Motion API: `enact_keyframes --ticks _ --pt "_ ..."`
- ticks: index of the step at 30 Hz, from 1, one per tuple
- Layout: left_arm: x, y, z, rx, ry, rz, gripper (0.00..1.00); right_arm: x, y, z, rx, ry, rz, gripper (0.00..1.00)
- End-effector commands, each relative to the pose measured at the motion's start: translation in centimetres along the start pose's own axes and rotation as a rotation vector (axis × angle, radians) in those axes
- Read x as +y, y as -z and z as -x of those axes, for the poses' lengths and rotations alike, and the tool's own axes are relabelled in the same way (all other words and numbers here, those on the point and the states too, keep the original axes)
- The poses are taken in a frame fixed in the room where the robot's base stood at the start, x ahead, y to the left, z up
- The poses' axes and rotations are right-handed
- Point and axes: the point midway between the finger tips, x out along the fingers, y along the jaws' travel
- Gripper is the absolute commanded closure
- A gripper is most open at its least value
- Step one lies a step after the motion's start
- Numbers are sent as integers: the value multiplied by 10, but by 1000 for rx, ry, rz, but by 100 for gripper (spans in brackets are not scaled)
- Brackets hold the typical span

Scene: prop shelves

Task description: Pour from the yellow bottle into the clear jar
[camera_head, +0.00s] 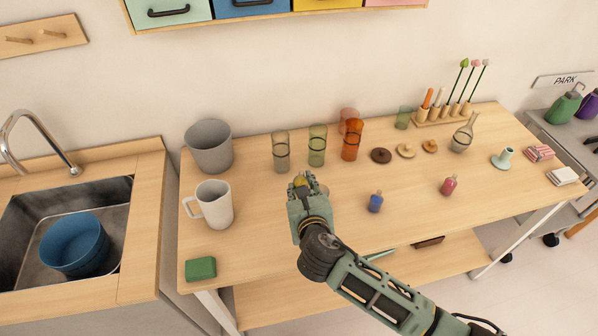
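My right arm reaches in from the lower right, and its gripper (302,186) is over the front middle of the wooden table. A small patch of the yellow bottle (298,181) shows between the fingers, which look closed around it; most of the bottle is hidden. A small clear rounded object, likely the clear jar (323,190), shows just right of the fingers, partly hidden by the gripper. I cannot tell the gap between bottle and jar. My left gripper is not in view.
A blue bottle (375,203) and a pink-red bottle (449,186) stand to the right on the table (330,226). Several tumblers, including a green one (317,147), stand behind. A white pitcher (215,206), grey bin (209,148) and green block (201,268) are left.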

Motion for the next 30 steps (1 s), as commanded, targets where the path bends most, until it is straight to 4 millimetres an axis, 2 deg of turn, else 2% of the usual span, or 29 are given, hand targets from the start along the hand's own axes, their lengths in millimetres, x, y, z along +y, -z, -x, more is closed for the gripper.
enact_keyframes --ticks 1,3,6,9,21,28,30 --pt "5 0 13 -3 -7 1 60 1 -4 -6 -1 -18 18 100" --pt "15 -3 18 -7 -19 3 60 4 -1 -14 -5 -43 30 100" --pt "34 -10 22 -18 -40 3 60 5 4 -21 -7 -62 37 100" --pt "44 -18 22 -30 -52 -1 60 4 6 -24 -9 -72 30 100" --pt "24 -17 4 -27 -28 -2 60 -20 8 -25 -10 -135 -126 100" --pt "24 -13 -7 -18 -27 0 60 -36 6 -25 -12 -179 -236 100" --pt "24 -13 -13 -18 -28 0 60 -34 7 -25 -13 -197 -270 100"
